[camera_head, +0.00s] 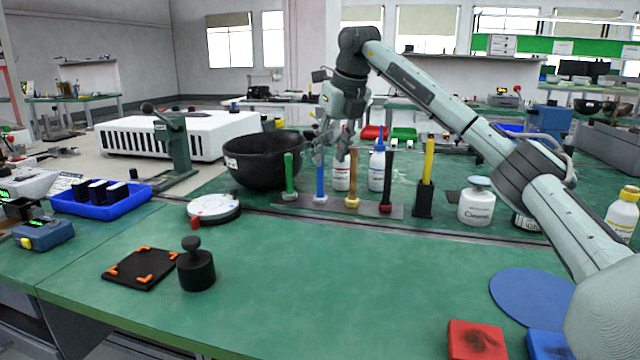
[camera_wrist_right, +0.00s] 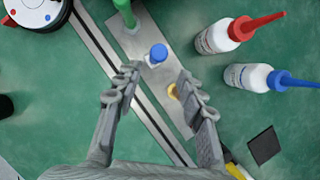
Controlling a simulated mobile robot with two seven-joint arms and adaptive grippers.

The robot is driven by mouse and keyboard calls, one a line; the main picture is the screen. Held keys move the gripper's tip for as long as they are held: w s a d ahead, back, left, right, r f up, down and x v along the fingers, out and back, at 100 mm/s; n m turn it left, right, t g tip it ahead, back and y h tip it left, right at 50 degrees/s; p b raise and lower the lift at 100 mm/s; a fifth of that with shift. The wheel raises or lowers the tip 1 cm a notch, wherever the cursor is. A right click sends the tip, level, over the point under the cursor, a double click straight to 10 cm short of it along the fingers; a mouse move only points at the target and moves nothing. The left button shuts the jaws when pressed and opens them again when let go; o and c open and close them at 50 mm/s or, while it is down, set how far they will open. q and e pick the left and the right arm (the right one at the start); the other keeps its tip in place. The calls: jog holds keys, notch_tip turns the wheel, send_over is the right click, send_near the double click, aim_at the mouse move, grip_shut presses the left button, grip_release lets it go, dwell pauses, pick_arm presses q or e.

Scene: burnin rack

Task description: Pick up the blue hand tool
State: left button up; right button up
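The blue hand tool (camera_head: 320,182) stands upright on a grey metal strip (camera_head: 283,203), between a green tool (camera_head: 289,178) and a brown tool (camera_head: 353,180). My right gripper (camera_head: 331,153) is above the strip, with its fingers pointing down near the top of the blue tool. In the right wrist view the gripper (camera_wrist_right: 155,88) is open and empty. There the blue tool's round top (camera_wrist_right: 158,52) shows just beyond the fingertips, roughly in line with the gap. Contact cannot be made out. My left gripper is not in view.
A dark red tool (camera_head: 386,182) shares the strip, and a yellow tool (camera_head: 428,165) stands in a black holder to the right. A black bowl (camera_head: 262,172) is close on the left. Bottles (camera_head: 377,170) stand just behind. The bench front is largely clear.

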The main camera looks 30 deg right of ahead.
aim_at(322, 170)
jog(key=x, duration=0.7)
jog(key=shift+w+a+f, duration=0.25)
jog(key=shift+a, duration=0.1)
grip_shut()
